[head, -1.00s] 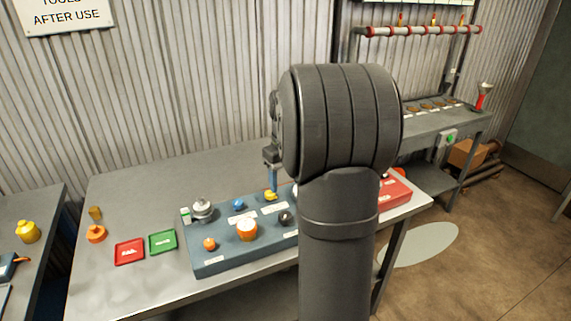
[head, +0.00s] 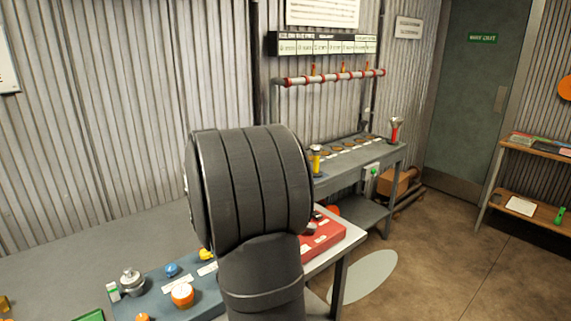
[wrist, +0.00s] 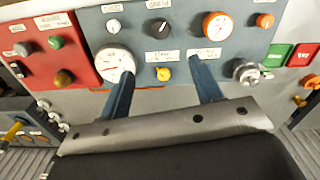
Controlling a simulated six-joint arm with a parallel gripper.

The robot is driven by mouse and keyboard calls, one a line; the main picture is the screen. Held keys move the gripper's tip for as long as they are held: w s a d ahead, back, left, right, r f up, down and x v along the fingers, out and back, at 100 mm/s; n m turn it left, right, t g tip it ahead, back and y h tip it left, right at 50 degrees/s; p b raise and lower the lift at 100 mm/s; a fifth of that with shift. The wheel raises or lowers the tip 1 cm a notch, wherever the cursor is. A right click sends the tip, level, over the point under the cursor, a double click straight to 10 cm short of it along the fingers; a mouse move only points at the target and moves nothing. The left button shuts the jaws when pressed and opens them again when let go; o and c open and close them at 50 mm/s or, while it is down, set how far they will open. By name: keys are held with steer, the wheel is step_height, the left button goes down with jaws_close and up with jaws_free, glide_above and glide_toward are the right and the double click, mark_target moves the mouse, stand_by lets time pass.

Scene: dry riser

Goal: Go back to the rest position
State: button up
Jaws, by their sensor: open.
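My gripper (wrist: 160,66) shows in the wrist view with its two blue fingers spread apart and nothing between them. It is over the blue-grey control panel (wrist: 138,36), with a yellow knob (wrist: 164,74) seen between the fingers. A white round gauge (wrist: 114,64) is by the left finger and a silver knob (wrist: 246,72) is right of the right finger. In the head view my arm's dark links hide the gripper and part of the blue-grey panel (head: 150,290).
A red panel (head: 325,236) sits at the table's right end; it also shows in the wrist view (wrist: 80,70). Green (wrist: 276,56) and red (wrist: 302,54) plates lie beside the blue panel. A grey bench (head: 385,155) stands behind. Open floor (head: 420,260) lies to the right.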

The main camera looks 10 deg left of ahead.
step_height(320, 180, down, 17)
steer(key=shift+r, duration=0.1)
stand_by(0.3)
stand_by(0.4)
